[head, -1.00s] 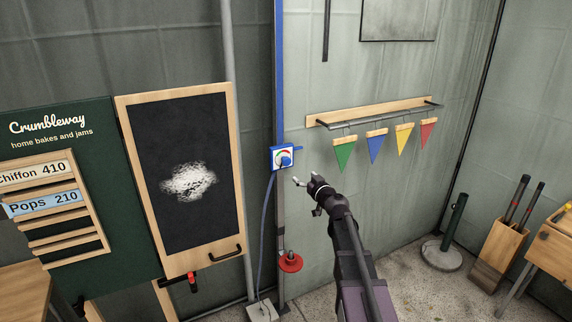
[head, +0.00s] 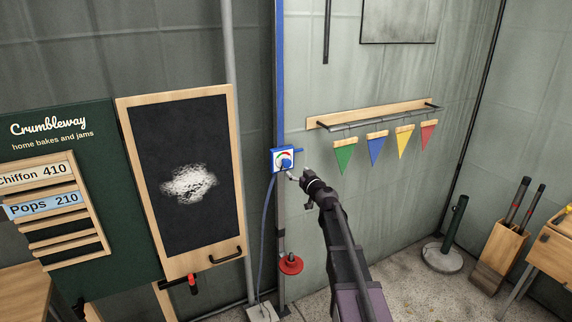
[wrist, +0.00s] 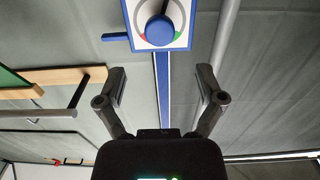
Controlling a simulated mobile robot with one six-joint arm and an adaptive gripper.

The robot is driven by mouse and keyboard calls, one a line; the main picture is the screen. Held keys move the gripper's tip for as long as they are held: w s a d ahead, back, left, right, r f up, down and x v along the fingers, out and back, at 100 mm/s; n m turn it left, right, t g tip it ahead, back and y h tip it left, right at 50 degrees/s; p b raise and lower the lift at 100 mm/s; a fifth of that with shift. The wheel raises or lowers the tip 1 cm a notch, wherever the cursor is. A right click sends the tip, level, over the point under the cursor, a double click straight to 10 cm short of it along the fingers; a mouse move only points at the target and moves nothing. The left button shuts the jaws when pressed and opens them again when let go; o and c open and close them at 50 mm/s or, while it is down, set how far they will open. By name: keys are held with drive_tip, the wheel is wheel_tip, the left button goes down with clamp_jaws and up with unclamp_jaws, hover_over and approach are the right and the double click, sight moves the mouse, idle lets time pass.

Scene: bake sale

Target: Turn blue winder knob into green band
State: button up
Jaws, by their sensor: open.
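The blue winder knob (head: 286,163) sits on a white dial plate with a blue frame (head: 274,152), fixed to a blue upright. A coloured arc with red and green parts runs around the knob. My gripper (head: 298,176) is just right of and below the knob in the head view. In the wrist view my gripper (wrist: 162,84) has its fingers spread wide and empty, with the knob beyond the tips, apart from both fingers.
A wooden rail with a metal bar (head: 375,117) and several pennants hangs to the right. A chalkboard (head: 180,150) stands to the left. A blue hose hangs below the box, near a red disc (head: 291,264). The wall below the pennants is clear.

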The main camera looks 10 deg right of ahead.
sight(287, 163)
drive_tip(key=x, duration=0.8)
drive_tip(key=shift+w, duration=0.2)
drive_tip(key=c, duration=1.2)
drive_tip(key=shift+o, duration=0.2)
drive_tip(key=shift+a, duration=0.5)
drive_tip(key=shift+d, duration=0.35)
